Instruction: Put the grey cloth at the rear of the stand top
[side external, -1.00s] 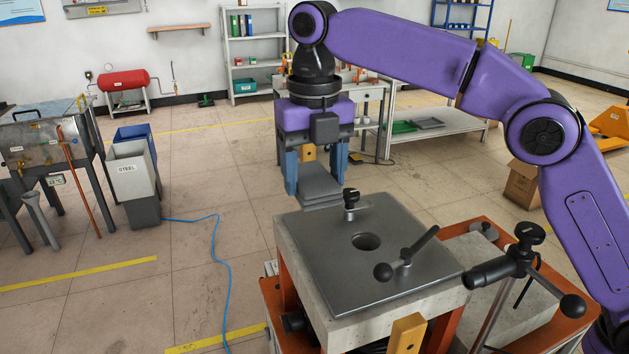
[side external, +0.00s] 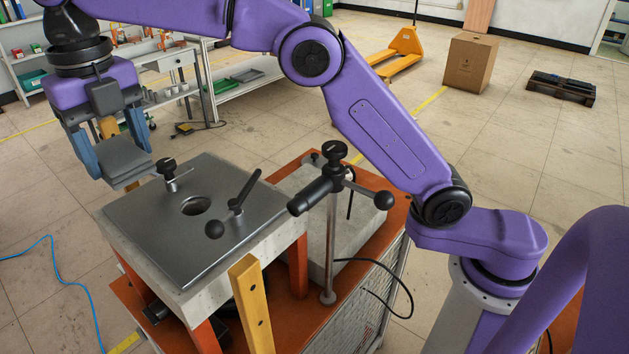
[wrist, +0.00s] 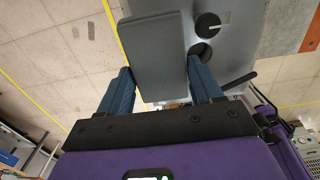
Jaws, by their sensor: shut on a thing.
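The grey cloth (side external: 122,163) is a flat, folded-looking rectangle. My gripper (side external: 112,158) is shut on it, with a blue finger at each side. The cloth hangs in the air by the rear-left edge of the stand top (side external: 150,240), a dark grey plate with a round hole. In the wrist view the cloth (wrist: 157,50) lies between the fingers of my gripper (wrist: 160,88) and hides part of the plate's edge. I cannot tell its exact height above the plate.
A black clamp knob (side external: 167,168) stands at the plate's rear edge, close to the cloth. A ball-ended lever (side external: 235,205) stands near the hole (side external: 196,206). A post with black handles (side external: 332,220) rises on the right. The plate's front left is clear.

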